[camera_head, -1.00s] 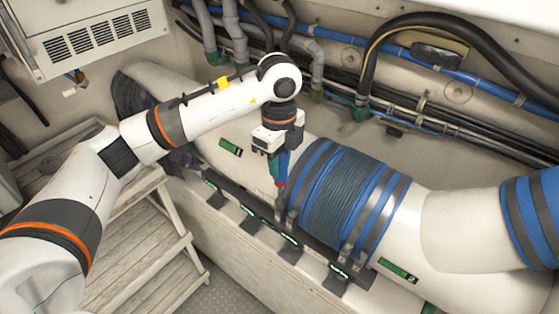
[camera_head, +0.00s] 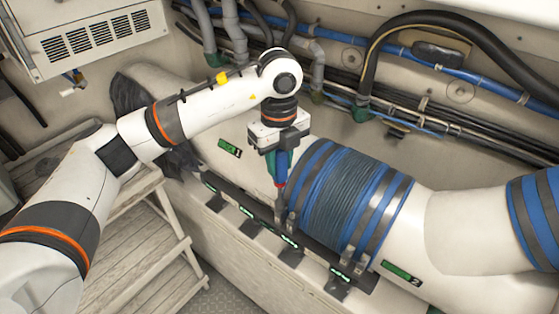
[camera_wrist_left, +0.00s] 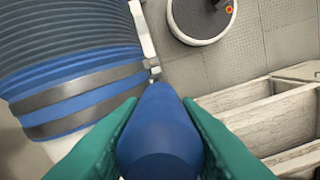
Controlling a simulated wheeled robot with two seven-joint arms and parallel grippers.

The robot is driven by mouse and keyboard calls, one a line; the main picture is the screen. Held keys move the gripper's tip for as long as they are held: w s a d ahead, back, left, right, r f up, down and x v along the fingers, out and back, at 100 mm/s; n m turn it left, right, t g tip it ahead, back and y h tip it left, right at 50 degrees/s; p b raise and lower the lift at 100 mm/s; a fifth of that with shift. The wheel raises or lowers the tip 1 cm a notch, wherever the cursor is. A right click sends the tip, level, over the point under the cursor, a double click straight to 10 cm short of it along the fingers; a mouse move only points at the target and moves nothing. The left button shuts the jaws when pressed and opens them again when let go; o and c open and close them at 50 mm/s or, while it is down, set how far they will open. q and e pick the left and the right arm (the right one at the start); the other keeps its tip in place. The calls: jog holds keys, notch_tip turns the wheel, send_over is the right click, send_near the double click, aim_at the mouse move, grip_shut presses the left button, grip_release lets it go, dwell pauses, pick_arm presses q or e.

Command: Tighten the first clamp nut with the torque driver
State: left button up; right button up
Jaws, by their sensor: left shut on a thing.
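My left gripper (camera_head: 277,165) is shut on the torque driver (camera_head: 281,168), which has a blue body with a red band and points downward. In the left wrist view the blue driver (camera_wrist_left: 160,130) sits between the green fingers. The blue and grey hose coupling (camera_head: 345,205) has metal clamp bands. The driver's lower end is at the left end of the coupling, by the clamp hardware (camera_head: 291,222). I cannot tell whether it touches the first clamp nut. In the left wrist view a clamp fitting (camera_wrist_left: 153,68) shows just beyond the driver. My right gripper is not in view.
A dark rail (camera_head: 262,220) with green-lit markers runs along the front of the white pipe. Label 1 (camera_head: 230,148) and label 2 (camera_head: 401,272) are on the pipe. Wooden steps (camera_head: 135,245) stand at left. Hoses and cables (camera_head: 430,125) run behind.

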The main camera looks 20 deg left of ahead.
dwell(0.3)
pick_arm(q)
jog(key=shift+m+b, duration=0.75)
jog(key=shift+m, duration=1.25)
jog(key=shift+m+b, duration=0.5)
jog(key=shift+m, duration=0.1)
jog(key=shift+m+b, duration=0.45)
jog(key=shift+m, duration=0.85)
jog(key=shift+r, duration=0.15)
